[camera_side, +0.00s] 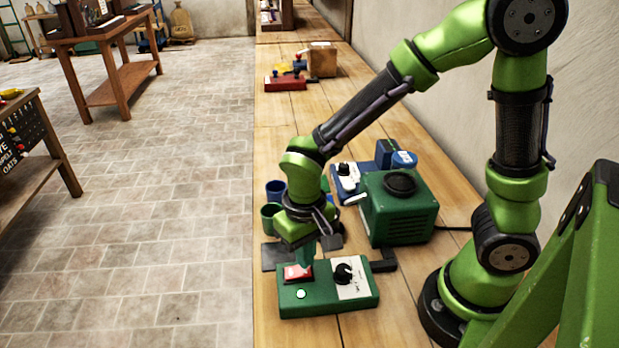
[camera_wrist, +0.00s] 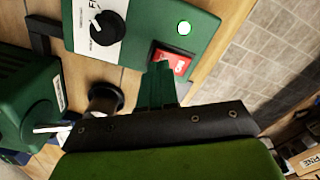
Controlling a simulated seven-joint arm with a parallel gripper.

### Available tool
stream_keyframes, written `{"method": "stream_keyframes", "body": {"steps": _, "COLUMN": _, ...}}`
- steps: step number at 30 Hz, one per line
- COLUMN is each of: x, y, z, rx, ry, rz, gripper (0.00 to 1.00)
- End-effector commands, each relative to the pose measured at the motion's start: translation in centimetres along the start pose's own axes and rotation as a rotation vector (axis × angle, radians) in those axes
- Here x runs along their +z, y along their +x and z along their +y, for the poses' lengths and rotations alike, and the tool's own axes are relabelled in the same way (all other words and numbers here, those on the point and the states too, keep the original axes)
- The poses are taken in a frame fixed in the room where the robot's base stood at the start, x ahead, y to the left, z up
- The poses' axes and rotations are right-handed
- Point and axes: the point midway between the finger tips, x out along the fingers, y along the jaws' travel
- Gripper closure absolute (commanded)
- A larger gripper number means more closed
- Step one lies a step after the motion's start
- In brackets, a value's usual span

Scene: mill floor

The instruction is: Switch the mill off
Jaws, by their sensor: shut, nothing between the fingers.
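A green control box (camera_side: 328,300) lies on the wooden bench, with a red rocker switch (camera_side: 297,272), a pale lamp (camera_side: 301,294) and a black knob (camera_side: 343,273) on a white plate. In the wrist view the lamp (camera_wrist: 184,28) glows white-green beside the red switch (camera_wrist: 180,65). My gripper (camera_side: 303,262) points down at the red switch, its fingers shut and empty. In the wrist view the fingertips (camera_wrist: 162,70) overlap the switch's edge and hide part of it; I cannot tell whether they press it. The green mill (camera_side: 399,212) stands behind the box.
A blue control box (camera_side: 346,178) and a blue machine (camera_side: 392,156) stand behind the green mill. Green (camera_side: 271,220) and blue (camera_side: 276,190) cups stand left of it. A red control box (camera_side: 286,82) sits farther along the bench. The bench's left edge is close to the green box.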

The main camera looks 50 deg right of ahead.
Motion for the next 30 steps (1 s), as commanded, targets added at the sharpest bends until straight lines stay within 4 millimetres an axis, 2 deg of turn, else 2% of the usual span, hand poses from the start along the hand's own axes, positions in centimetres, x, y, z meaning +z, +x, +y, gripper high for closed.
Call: {"method": "stream_keyframes", "body": {"steps": 30, "x": 0.0, "y": 1.2, "z": 0.0, "rx": 0.000, "ry": 0.000, "rz": 0.000, "gripper": 1.00}}
